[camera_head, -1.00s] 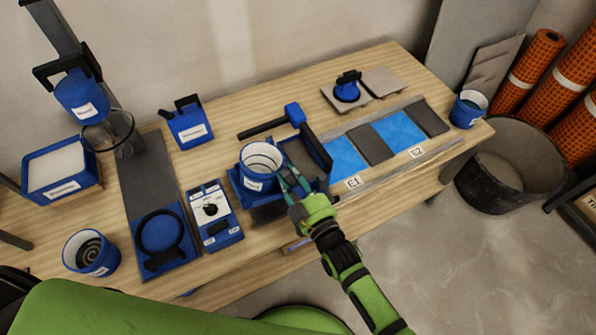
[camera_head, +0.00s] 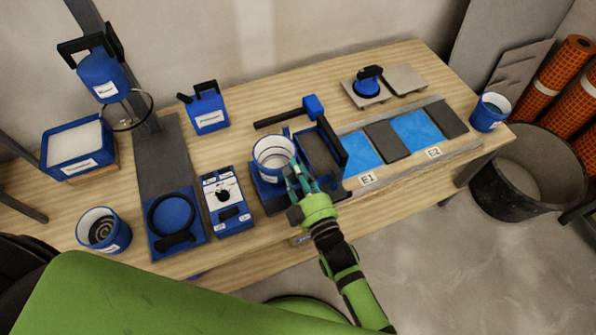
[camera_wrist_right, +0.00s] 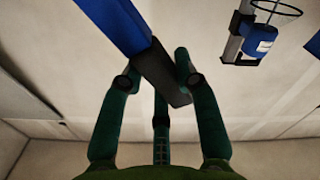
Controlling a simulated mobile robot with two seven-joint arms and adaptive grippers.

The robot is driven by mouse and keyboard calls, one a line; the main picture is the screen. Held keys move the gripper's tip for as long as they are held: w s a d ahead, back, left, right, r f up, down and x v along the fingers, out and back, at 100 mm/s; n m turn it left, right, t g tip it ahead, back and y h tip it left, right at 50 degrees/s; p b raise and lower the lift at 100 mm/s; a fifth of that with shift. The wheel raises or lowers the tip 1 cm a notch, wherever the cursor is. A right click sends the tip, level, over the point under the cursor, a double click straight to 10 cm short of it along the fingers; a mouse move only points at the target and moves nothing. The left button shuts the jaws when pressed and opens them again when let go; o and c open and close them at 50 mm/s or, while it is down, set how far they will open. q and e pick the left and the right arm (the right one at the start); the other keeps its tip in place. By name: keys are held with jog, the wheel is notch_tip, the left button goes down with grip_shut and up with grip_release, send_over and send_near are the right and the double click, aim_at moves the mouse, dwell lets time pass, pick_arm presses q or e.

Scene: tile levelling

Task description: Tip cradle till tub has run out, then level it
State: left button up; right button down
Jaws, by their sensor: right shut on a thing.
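The tub (camera_head: 273,152) is a white-lined bucket with a blue outside, and it sits in the blue cradle (camera_head: 270,193) near the middle of the table in the head view. It looks close to upright, and its contents cannot be made out. My right gripper (camera_head: 300,180) is at the tub's front right side. In the right wrist view, my green fingers (camera_wrist_right: 160,85) are shut around the dark grip (camera_wrist_right: 163,70) of a blue bar (camera_wrist_right: 118,22). In the head view the fingers hide this grip. My left gripper is not clearly seen.
A blue-sided grey tray (camera_head: 321,152) stands right of the tub. Blue and grey tiles labelled E1 (camera_head: 367,178) and E2 (camera_head: 434,152) lie further right. A blue control box (camera_head: 228,203) stands left of the cradle. A black bucket (camera_head: 525,172) is on the floor.

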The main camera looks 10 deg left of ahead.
jog(key=shift+f, duration=0.25)
jog(key=c, duration=0.9)
grip_release()
jog(key=shift+r, duration=0.1)
jog(key=shift+s, duration=0.1)
jog(key=v, duration=1.2)
jog(key=shift+a, duration=0.1)
